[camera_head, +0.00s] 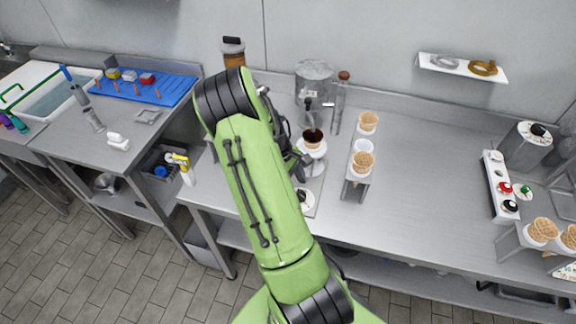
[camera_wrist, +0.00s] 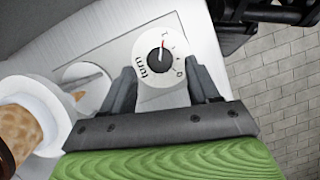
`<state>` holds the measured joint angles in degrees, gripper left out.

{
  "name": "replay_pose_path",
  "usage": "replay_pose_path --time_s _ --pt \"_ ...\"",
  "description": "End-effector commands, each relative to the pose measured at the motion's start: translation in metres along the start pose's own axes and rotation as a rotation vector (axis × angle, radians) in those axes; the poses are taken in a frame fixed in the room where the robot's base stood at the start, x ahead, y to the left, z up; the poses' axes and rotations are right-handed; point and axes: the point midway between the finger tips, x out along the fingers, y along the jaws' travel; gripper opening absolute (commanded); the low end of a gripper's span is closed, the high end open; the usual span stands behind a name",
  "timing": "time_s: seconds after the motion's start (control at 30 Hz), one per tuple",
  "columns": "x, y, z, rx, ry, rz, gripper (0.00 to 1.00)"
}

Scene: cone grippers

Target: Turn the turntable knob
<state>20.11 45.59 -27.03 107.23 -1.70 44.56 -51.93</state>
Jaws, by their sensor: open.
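The turntable knob is a white round dial marked "turn" with a black centre and a red mark; it is in the wrist view (camera_wrist: 158,66) and at the table's front in the head view (camera_head: 305,199). My gripper (camera_wrist: 162,76) is open, its two dark fingers on either side of the lower part of the dial. Nothing is held between them, and I cannot tell whether either finger touches the dial. In the head view my arm hides most of the gripper. A waffle cone with dark filling (camera_head: 313,138) sits in a white holder beside the gripper.
In the wrist view the white cone holder (camera_wrist: 40,105) is close on the left. A glass canister (camera_head: 313,82) and a bottle (camera_head: 339,105) stand behind. A cone rack (camera_head: 357,182) stands to the right.

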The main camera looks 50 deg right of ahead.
Motion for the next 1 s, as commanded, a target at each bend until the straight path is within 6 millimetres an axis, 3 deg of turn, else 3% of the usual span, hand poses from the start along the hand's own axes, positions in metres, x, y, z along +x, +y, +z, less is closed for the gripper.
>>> replay_pose_path --time_s 0.03,0.2,0.43,0.6,1.0 --pt "-0.018 0.001 -0.001 -0.001 0.005 0.006 0.60" --pt "-0.067 0.001 0.000 -0.001 0.004 0.006 0.60" --pt "-0.118 0.001 0.000 0.000 0.002 0.004 0.60" --pt "-0.129 0.000 0.000 0.001 0.000 0.002 0.60" --pt "-0.128 0.000 0.000 0.000 0.000 0.001 0.60"
